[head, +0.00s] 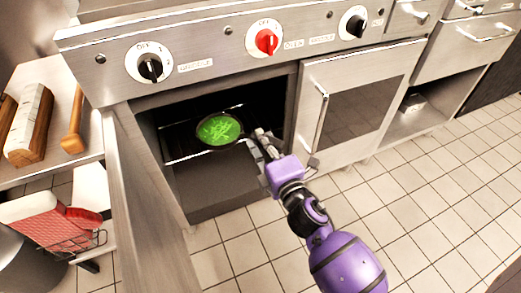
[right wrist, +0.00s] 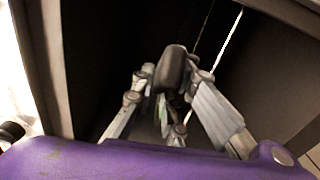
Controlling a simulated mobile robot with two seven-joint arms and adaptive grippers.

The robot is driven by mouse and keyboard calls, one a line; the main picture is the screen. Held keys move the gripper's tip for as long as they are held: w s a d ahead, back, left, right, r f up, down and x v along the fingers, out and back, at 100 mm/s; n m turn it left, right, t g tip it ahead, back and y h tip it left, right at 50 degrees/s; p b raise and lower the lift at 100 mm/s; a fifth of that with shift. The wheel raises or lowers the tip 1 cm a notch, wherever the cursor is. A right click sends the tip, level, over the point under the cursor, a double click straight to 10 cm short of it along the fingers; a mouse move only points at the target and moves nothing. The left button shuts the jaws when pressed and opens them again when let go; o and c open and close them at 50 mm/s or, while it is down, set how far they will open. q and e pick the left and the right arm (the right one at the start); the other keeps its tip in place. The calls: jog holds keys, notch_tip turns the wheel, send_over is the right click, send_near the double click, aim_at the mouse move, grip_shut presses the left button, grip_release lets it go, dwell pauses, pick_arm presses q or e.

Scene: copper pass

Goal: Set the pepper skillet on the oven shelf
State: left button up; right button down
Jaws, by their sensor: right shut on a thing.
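The pepper skillet (head: 219,130) is a dark round pan with bright green pepper strips in it. It is inside the open oven cavity in the head view, level with the wire oven shelf (head: 184,157); I cannot tell whether it touches the shelf. My right gripper (head: 256,140) is at the front of the oven opening, shut on the skillet's handle. In the right wrist view the dark handle (right wrist: 173,68) sits between the fingers (right wrist: 170,108), and the pan itself is hidden. My left gripper is not in view.
The oven's front panel has two black knobs and a red knob (head: 267,41) above the opening. A closed windowed door (head: 364,103) is to the right. A side shelf with wooden-handled items (head: 30,125) and a wire basket (head: 75,243) stand left. Tiled floor is clear in front.

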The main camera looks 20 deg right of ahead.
jog(key=f, duration=0.1)
jog(key=f+b, duration=0.2)
jog(key=shift+w+a+f, duration=0.1)
jog(key=shift+w+f, duration=0.1)
jog(key=shift+w, duration=0.05)
jog(key=c, duration=2.1)
grip_release()
jog(key=shift+f, duration=0.25)
jog(key=o, duration=0.4)
jog(key=shift+c, duration=0.2)
jog(key=shift+r, duration=0.1)
jog(key=s, duration=1.2)
jog(key=shift+d, duration=0.25)
